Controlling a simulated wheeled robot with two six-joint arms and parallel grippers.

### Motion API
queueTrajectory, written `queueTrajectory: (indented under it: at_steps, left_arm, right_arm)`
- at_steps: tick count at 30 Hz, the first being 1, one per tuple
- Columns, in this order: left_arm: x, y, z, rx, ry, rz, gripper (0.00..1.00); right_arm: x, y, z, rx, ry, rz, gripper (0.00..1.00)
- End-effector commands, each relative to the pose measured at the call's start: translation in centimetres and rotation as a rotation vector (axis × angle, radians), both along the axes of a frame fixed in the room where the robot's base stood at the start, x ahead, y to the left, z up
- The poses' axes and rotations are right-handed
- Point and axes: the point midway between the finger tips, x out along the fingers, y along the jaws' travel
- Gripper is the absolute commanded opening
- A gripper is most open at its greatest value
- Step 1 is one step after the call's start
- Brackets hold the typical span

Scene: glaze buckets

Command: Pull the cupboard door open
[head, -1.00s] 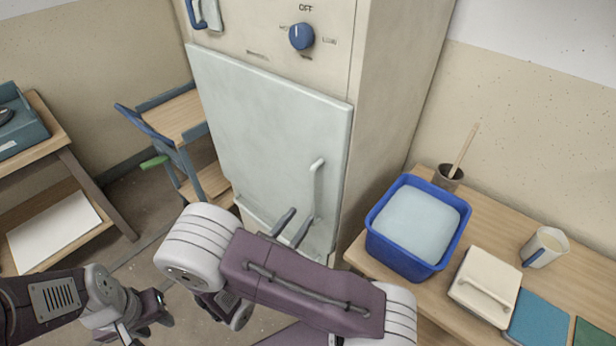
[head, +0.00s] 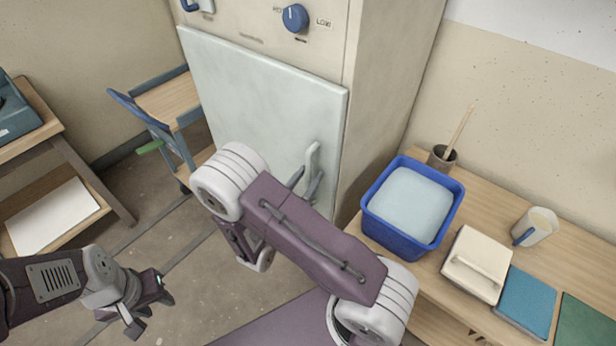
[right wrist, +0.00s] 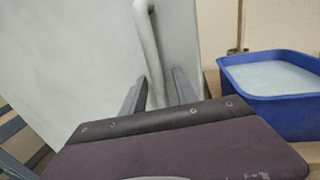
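The cupboard door (head: 255,105) is a pale grey-blue panel on a tall cream cabinet and looks shut. Its white upright bar handle (head: 312,157) is near the right edge. My right gripper (head: 306,184) is at the handle, its arm hiding the lower door. In the right wrist view the handle (right wrist: 152,55) runs down between the two open fingers (right wrist: 158,88), with small gaps seeming to show on both sides. My left gripper (head: 147,303) is open and empty, low over the floor at left.
A blue tub (head: 405,240) and a lidded cream box (head: 476,265) stand on the wooden table right of the cabinet. A blue-framed cart (head: 165,115) stands to the cabinet's left. The floor in front at left is clear.

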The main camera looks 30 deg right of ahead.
Motion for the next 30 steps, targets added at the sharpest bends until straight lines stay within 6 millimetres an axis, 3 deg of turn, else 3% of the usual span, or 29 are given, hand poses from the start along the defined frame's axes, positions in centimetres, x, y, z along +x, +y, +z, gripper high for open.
queueTrajectory:
  at_steps: [3,7,30]
  left_arm:
    - [0.0,0.0,0.0,0.0,0.0,0.0,0.36]
    - [0.0,0.0,0.0,0.0,0.0,0.0,0.36]
    - [0.0,0.0,0.0,0.0,0.0,0.0,0.36]
  right_arm:
    - [0.0,0.02,0.0,0.0,0.0,0.0,0.36]
    - [-0.01,0.03,-0.01,0.0,0.0,0.0,0.0]
    - [-0.04,0.04,-0.01,0.0,0.0,-0.001,0.0]
